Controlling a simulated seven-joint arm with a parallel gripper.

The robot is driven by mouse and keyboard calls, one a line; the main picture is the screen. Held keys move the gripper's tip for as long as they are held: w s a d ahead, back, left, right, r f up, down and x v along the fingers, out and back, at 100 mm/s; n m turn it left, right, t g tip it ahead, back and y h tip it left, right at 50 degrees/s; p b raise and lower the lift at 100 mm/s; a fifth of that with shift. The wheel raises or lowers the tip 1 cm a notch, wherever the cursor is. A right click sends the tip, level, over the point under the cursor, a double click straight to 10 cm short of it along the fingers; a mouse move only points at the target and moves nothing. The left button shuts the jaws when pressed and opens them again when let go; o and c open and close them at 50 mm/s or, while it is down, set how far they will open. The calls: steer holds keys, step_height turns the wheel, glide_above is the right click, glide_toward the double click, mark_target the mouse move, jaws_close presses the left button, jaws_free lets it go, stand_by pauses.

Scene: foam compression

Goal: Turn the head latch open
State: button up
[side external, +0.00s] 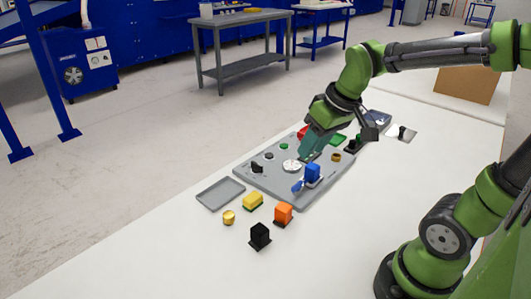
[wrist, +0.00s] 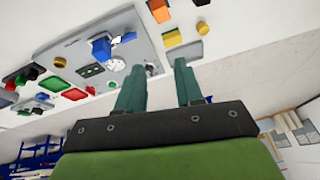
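I cannot tell for sure which part is the head latch. A blue block (side external: 312,172) with a small blue lever (side external: 297,186) stands on the grey board (side external: 262,187); the block also shows in the wrist view (wrist: 101,48). A white round dial (side external: 291,166) lies on the board left of the block. My gripper (side external: 307,156) points down over the board, close behind the block and right of the dial. In the wrist view my gripper (wrist: 158,72) has its two teal fingers apart with nothing between them. Whether the fingertips touch the board is unclear.
An empty grey tray (side external: 220,193) lies left of the board. A yellow block (side external: 253,201), a brass cylinder (side external: 229,217), an orange block (side external: 283,213) and a black block (side external: 260,236) stand in front. A black knob (side external: 257,167) is on the board.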

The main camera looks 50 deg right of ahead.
mark_target(297, 184)
steer(key=w+d+f+n+g, duration=0.2)
steer(key=w+d+n+g, duration=0.4)
steer(key=n, duration=1.4)
steer(key=shift+t+h, duration=0.3)
steer(key=shift+t, duration=0.5)
steer(key=f, duration=0.5)
steer(key=w+f, duration=0.1)
steer(key=f, duration=1)
steer(key=shift+w+d, duration=0.3)
steer(key=shift+w, duration=0.1)
jaws_close()
